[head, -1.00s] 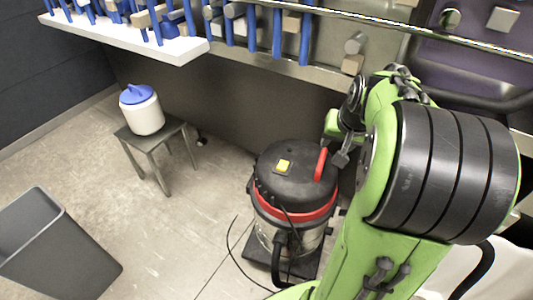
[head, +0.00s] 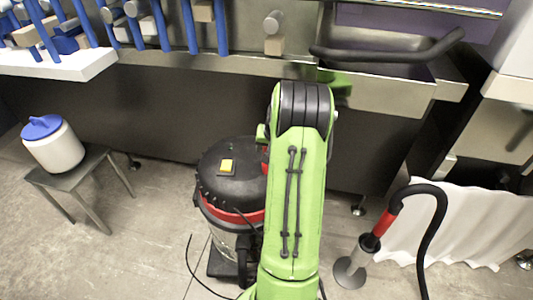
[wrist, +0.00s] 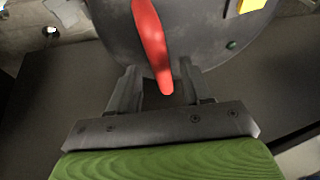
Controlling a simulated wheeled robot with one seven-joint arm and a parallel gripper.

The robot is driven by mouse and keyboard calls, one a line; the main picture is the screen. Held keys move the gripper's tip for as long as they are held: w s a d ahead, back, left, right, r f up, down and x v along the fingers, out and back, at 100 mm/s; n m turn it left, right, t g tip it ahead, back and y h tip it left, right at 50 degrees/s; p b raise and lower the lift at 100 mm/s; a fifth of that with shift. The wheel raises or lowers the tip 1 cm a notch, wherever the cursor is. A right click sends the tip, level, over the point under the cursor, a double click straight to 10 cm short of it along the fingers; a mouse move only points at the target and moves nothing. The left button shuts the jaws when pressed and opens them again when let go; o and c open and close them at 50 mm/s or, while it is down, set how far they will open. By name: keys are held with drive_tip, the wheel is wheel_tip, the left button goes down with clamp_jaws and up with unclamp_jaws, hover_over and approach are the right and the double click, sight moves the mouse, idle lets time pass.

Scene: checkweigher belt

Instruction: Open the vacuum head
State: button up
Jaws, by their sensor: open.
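The vacuum (head: 222,200) stands on the floor, with a black domed head (head: 225,180), a red band and a steel drum. A yellow switch (head: 227,166) sits on the head; my arm covers the head's right side in the head view. In the wrist view the dark head (wrist: 205,30) fills the top, with a red handle (wrist: 151,45) on it. My gripper (wrist: 155,85) is open, its fingers on either side of the handle's near end. I cannot tell whether they touch it.
A white canister with a blue lid (head: 53,145) stands on a small grey table (head: 70,178) at the left. A hose with a red grip (head: 383,222) stands at the right. A metal counter (head: 250,64) runs behind. A black cable lies on the floor.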

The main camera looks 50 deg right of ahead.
drive_tip(key=shift+w+d+f, duration=0.15)
drive_tip(key=shift+w+f, duration=0.15)
drive_tip(key=shift+f, duration=0.3)
clamp_jaws()
drive_tip(key=shift+r, duration=0.1)
